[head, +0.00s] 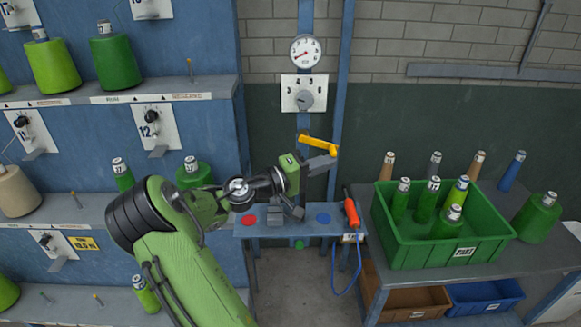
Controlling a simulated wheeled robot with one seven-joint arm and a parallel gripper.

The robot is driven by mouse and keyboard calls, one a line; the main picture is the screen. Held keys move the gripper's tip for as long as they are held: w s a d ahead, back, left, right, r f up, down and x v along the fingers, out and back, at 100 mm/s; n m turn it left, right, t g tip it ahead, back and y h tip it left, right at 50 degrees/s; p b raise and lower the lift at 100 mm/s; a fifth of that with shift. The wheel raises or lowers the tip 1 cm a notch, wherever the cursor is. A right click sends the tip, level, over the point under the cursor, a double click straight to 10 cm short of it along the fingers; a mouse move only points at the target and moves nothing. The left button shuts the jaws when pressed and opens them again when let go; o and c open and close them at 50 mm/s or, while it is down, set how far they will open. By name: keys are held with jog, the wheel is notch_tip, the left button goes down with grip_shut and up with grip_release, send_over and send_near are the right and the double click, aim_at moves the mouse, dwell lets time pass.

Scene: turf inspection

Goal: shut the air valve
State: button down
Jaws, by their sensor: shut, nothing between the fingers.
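The air valve's yellow lever (318,143) sits on the blue vertical pipe, below the gauge and the dial plate. It lies mostly crosswise to the pipe, with its right end a little lower. My gripper (327,162) is just below the lever's right end in the picture, its fingers together and empty. I cannot tell whether the fingers touch the lever. The valve body behind the lever is not clear to see. My green arm reaches in from the lower left.
A round gauge (305,51) and a dial plate (303,93) are above the lever. A small blue-grey table (300,229) with an orange-handled tool (352,213) stands below. A green crate (440,250) of bobbins is right, and a blue shelf rack (190,50) is left.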

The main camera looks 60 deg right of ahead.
jog(key=shift+s+d+r, duration=0.2)
jog(key=shift+s+r, duration=0.15)
jog(key=shift+r, duration=0.3)
dwell(0.7)
jog(key=w+a+f+b, duration=0.3)
jog(key=w+a+f, duration=0.2)
jog(key=a+f, duration=0.2)
jog(key=shift+w+a+f+b, duration=0.2)
jog(key=shift+f+b, duration=0.1)
jog(key=shift+f, duration=0.1)
dwell(0.4)
